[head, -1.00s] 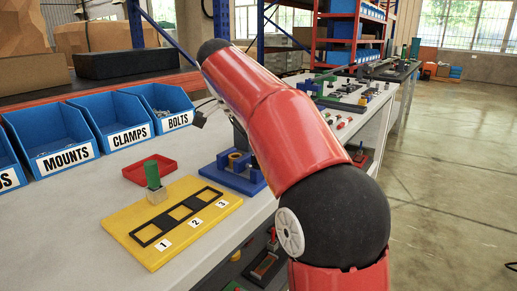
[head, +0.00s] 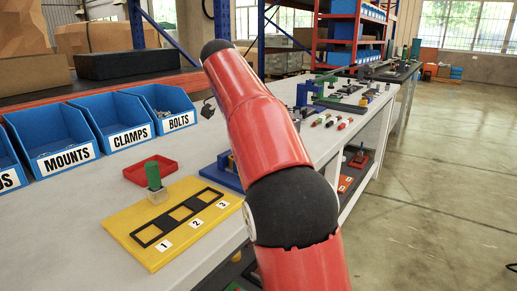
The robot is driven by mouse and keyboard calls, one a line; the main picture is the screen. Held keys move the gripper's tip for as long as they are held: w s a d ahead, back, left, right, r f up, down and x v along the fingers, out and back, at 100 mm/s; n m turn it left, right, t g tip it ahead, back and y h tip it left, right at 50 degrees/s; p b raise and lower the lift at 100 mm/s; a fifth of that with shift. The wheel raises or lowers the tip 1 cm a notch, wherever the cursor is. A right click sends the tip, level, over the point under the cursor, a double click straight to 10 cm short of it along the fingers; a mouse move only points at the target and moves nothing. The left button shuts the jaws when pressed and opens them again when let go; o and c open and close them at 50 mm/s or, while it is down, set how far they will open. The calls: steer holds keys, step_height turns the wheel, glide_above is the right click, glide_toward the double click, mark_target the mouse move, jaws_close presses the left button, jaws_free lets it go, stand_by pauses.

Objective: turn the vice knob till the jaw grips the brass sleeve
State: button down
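The blue vice (head: 222,176) stands on the bench just behind the yellow board, and my red arm covers most of it. A sliver of brass colour, likely the brass sleeve (head: 232,161), shows at the arm's edge. The knob and the gap between jaw and sleeve are hidden. A small dark part, likely the end of my gripper (head: 208,108), shows left of my arm above the bench, up and left of the vice in the picture. Its fingers cannot be made out.
A yellow board (head: 122,222) with numbered squares and a green-topped peg (head: 153,176) stands in front. A red tray (head: 150,170) and blue bins (head: 55,140) line the left. Several small coloured parts (head: 330,121) lie farther along the bench.

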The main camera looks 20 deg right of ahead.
stand_by(0.3)
steer(key=c, duration=1.4)
jaws_free()
steer(key=shift+c, duration=0.2)
